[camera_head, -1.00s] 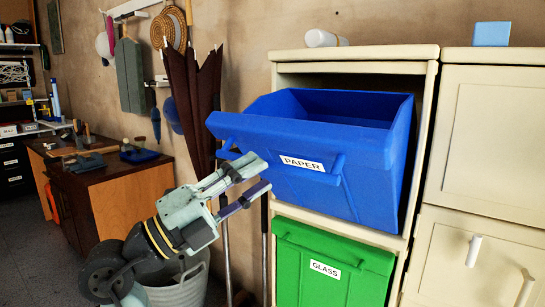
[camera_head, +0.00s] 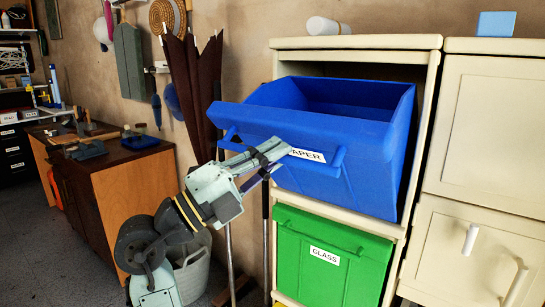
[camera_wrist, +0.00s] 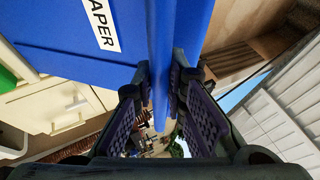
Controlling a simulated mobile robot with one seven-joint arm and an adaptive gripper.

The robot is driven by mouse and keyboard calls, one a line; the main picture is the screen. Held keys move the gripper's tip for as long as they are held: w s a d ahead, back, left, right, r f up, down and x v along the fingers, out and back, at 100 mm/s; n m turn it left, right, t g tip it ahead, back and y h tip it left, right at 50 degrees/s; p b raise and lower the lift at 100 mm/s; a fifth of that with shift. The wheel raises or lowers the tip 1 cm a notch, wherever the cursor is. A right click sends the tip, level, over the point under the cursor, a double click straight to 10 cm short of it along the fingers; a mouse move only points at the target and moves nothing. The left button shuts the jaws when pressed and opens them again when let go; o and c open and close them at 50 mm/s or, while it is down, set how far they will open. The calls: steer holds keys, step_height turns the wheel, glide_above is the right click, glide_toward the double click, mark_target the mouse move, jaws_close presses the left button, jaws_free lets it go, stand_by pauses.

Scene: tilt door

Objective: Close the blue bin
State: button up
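The blue bin (camera_head: 318,128), labelled PAPER, is tilted out of the upper left opening of a cream cabinet, its top open. A blue handle bar (camera_head: 338,158) runs across its front. My gripper (camera_head: 277,158) is at the front of the bin, over the left part of the label. In the wrist view my gripper (camera_wrist: 161,78) has its two fingers apart, one on each side of a blue bar or edge (camera_wrist: 161,50) of the bin. Whether either finger touches it cannot be told.
A green bin (camera_head: 325,262) labelled GLASS sits shut below. Cream cabinet doors (camera_head: 490,135) with white handles stand to the right. A white cylinder (camera_head: 328,26) and a light blue box (camera_head: 495,24) lie on top. A grey basket (camera_head: 192,275), umbrellas (camera_head: 187,95) and a workbench (camera_head: 125,195) are left.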

jaws_close()
stand_by(0.4)
steer(key=shift+w+d+r+y+p, duration=0.2)
steer(key=shift+w+r+y+p, duration=0.15)
steer(key=shift+r, duration=0.35)
steer(key=shift+n+g+y, duration=0.3)
steer(key=shift+n+y, duration=0.5)
steer(key=shift+y, duration=0.05)
steer(key=w+d+r+p, duration=0.1)
steer(key=r, duration=0.1)
steer(key=w+d+r+p, duration=0.1)
steer(key=w+r, duration=0.1)
steer(key=w+d+r+p, duration=0.1)
steer(key=w+d+r, duration=0.1)
steer(key=shift+w+r, duration=0.2)
steer(key=w+d+r+p, duration=0.1)
steer(key=w+d+r, duration=0.5)
steer(key=w, duration=0.4)
steer(key=shift+w+d+p, duration=0.2)
steer(key=shift+d+p, duration=0.1)
steer(key=shift+d, duration=0.4)
steer(key=o, duration=0.6)
jaws_free()
steer(key=shift+f, duration=0.1)
